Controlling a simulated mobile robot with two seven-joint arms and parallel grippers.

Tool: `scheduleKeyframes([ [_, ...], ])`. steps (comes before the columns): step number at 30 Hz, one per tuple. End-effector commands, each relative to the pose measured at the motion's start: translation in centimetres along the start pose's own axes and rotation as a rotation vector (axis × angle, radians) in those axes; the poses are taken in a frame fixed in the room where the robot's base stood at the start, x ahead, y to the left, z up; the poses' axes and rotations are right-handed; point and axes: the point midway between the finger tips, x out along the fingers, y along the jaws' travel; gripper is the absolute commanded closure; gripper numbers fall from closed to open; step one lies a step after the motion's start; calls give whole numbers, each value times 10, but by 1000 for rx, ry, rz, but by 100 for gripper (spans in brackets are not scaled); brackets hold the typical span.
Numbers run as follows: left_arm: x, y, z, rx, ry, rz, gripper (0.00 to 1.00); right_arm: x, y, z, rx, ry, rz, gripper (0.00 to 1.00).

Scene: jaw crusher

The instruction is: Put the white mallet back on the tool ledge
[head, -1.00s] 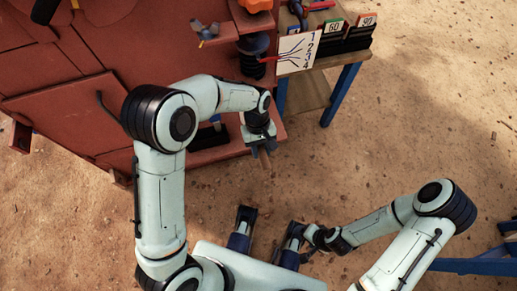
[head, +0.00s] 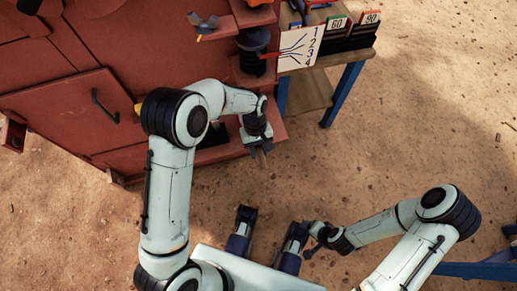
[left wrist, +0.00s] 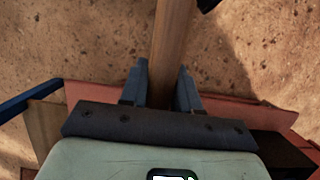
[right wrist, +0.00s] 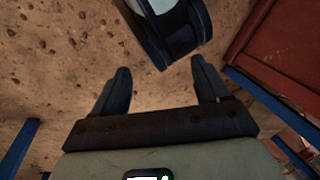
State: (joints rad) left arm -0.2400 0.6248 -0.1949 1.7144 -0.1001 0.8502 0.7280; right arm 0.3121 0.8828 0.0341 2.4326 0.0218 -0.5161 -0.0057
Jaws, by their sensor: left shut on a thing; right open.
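My left gripper (head: 261,146) is shut on a brown wooden handle (left wrist: 171,45), which runs between its fingers in the left wrist view and out at the top edge. In the head view only a short end of the handle (head: 265,154) shows below the fingers. No white mallet head shows in any view. The gripper is over the front edge of the red machine's low ledge (head: 272,130). I cannot tell which ledge is the tool ledge. My right gripper (right wrist: 160,80) is open and empty, low over the ground near my base.
The red machine (head: 60,110) fills the left, with a dark handle (head: 105,106) on its panel. A higher red ledge (head: 222,28) bears a small grey and orange item (head: 204,25). A blue-legged table (head: 340,92) with a numbered card (head: 300,47) stands right. Sandy ground is open.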

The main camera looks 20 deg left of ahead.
Motion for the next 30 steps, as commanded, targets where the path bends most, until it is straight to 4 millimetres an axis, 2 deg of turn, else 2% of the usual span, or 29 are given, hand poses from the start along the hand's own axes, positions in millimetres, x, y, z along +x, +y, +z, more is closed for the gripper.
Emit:
scheduleKeyframes([
  [4, 2, 0, -1, 1, 2, 1, 100, 1, 0, -1, 0, 3, 0, 25],
  [5, 3, 0, -1, 0, 0, -1, 63, 1, 0, -2, 0, 4, 0, 25],
  [6, 2, 0, 0, 0, 0, -1, 50, 1, 0, -1, 0, 4, 0, 25],
  [7, 2, 0, 0, 0, 0, 0, 44, 1, 0, -1, 0, 4, 0, 25],
  [15, 2, 0, 0, 0, 0, 0, 44, 1, 0, -1, 0, 3, 0, 25],
  [19, -7, 0, 0, 0, 1, 1, 44, -2, -1, 2, -1, -6, -1, 25],
  [23, -29, 0, 0, 0, 3, 2, 44, -9, -3, 10, -3, -29, -2, 25],
  [30, -82, 0, 0, 1, 4, 3, 44, -24, -8, 30, -8, -87, -5, 25],
])
